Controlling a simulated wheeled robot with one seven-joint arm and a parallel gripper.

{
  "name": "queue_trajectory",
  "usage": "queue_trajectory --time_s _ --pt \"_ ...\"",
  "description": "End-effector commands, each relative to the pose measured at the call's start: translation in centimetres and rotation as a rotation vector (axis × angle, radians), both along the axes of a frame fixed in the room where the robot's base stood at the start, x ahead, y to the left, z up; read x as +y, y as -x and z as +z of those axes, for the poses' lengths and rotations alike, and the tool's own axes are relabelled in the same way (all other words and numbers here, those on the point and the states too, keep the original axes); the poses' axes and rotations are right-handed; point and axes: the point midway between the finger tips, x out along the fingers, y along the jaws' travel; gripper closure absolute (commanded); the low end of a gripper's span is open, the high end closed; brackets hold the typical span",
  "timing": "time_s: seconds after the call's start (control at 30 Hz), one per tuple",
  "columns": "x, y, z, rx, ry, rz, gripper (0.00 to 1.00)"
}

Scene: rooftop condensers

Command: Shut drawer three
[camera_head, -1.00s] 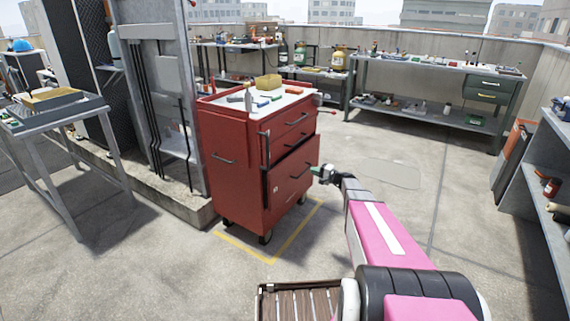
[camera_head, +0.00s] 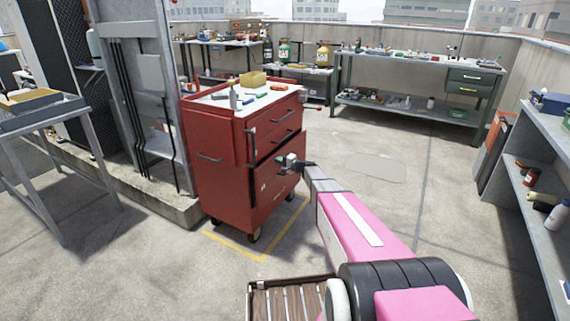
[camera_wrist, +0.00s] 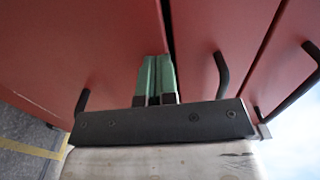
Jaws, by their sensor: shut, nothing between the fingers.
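The red tool cabinet (camera_head: 222,178) stands on casters left of centre in the head view, its drawer fronts facing right. Drawer three (camera_head: 272,190), the large lowest one, stands a little out from the cabinet, with a dark gap along its upper edge. Its front fills the left of the wrist view (camera_wrist: 110,50). My gripper (camera_head: 288,163) is shut and empty, in front of the upper part of that drawer front. In the wrist view its green fingertips (camera_wrist: 155,60) point at the front near the dark gap. I cannot tell whether they touch it.
Small tools and a yellow box (camera_head: 252,79) lie on the cabinet top. A grey table (camera_head: 45,118) stands at left, a green workbench (camera_head: 415,60) at the back, and a shelf unit (camera_head: 540,150) at right. The floor right of the cabinet is clear.

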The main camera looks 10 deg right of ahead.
Motion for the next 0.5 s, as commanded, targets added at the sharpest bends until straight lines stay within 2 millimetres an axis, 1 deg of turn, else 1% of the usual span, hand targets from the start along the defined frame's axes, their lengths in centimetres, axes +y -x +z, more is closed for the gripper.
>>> queue_trajectory --time_s 0.13,0.5 --pt "0.49 -0.39 0.01 0.0 0.0 0.0 1.0" --pt "0.7 -0.52 0.03 -0.001 -0.001 0.0 1.0"
